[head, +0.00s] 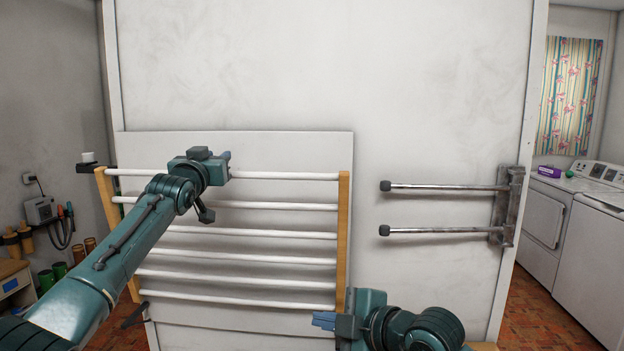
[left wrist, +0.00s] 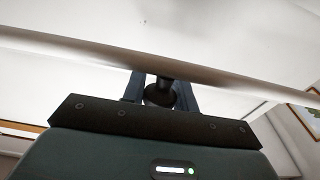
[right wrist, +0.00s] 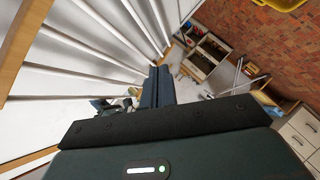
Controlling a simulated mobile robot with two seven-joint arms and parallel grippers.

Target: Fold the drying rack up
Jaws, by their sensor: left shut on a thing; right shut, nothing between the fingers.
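The drying rack (head: 343,225) has wooden side rails and several white rods. It hangs in front of a pale backing panel (head: 240,145) on the white wall, its top wider in view than its bottom. My left gripper (head: 226,162) is at the middle of the top rod. In the left wrist view its fingers (left wrist: 160,88) are shut around a dark round knob (left wrist: 160,95) beside a long bar (left wrist: 90,58). My right gripper (head: 322,320) is shut and empty by the rack's lower right corner. The right wrist view shows its fingers (right wrist: 157,87) together near the rods (right wrist: 110,45).
Two metal bars on a wall bracket (head: 507,207) stick out to the left, right of the rack. White washing machines (head: 570,210) stand far right. A wall box (head: 40,210) and tools are at left. Wall between rack and bars is clear.

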